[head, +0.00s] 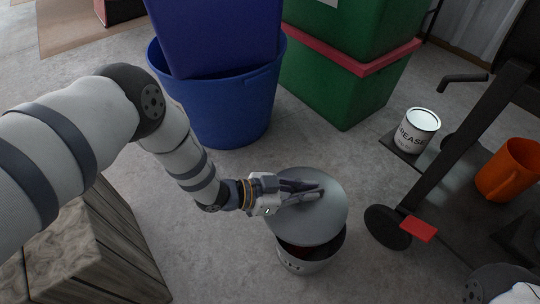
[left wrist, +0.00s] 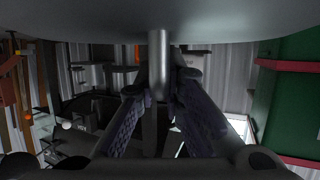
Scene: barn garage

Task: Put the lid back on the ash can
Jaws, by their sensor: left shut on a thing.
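The round grey lid (head: 325,222) is in the head view, over the ash can (head: 305,266). The can stands on the floor, and its dark inside shows past the lid's near edge. The lid looks raised above the rim; the exact gap is hard to tell. My left gripper (head: 310,190) reaches in from the left over the lid and is shut on its handle. In the left wrist view the lid (left wrist: 160,20) fills the top edge, and its handle post (left wrist: 160,65) stands between the fingers of the left gripper (left wrist: 160,92). My right gripper is out of view.
A blue tub (head: 232,105) and green crates (head: 325,85) stand behind the can. A cart wheel (head: 387,228) with a red pedal (head: 418,229) is close on the right. Wooden blocks (head: 100,240) stand at left.

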